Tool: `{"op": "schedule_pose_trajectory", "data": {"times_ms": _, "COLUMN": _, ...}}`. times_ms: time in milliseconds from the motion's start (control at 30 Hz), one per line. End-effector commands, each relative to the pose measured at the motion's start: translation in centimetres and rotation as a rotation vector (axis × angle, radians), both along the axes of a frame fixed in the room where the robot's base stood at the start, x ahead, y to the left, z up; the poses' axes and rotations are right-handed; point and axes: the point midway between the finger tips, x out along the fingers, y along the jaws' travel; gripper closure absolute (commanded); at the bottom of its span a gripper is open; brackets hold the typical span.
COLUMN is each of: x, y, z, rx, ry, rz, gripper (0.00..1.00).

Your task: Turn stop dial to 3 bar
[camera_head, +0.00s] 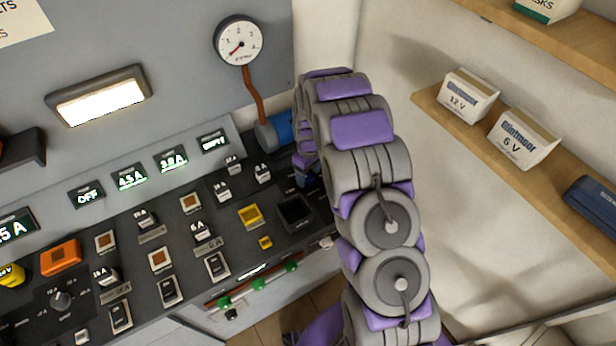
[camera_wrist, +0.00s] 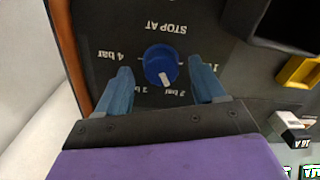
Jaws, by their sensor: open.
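The stop dial (camera_wrist: 162,65) is a round blue knob with a white pointer on a dark panel, under lettering "STOP AT" that reads upside down in the wrist view. Labels up to 4 bar ring it. In the head view my arm hides the dial. A round pressure gauge (camera_head: 240,41) shows its red needle at the low end.
The sloped console (camera_head: 140,275) carries several switches, an orange block (camera_head: 60,257) and a yellow square (camera_head: 250,216). A brown pipe (camera_head: 252,95) runs down from the gauge. In the wrist view a dark raised box (camera_wrist: 285,22) stands right of the dial. Shelves with boxes (camera_head: 522,138) are at right.

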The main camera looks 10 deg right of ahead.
Motion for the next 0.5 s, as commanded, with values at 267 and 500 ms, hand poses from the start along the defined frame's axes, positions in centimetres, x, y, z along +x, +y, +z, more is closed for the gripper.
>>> {"op": "schedule_pose_trajectory", "data": {"times_ms": 267, "x": 0.1, "y": 0.0, "z": -1.9, "rx": -0.001, "ry": -0.004, "rz": 0.000, "gripper": 0.31}}
{"op": "schedule_pose_trajectory", "data": {"times_ms": 500, "x": 0.1, "y": 0.0, "z": -1.9, "rx": 0.001, "ry": -0.004, "rz": 0.000, "gripper": 0.31}}
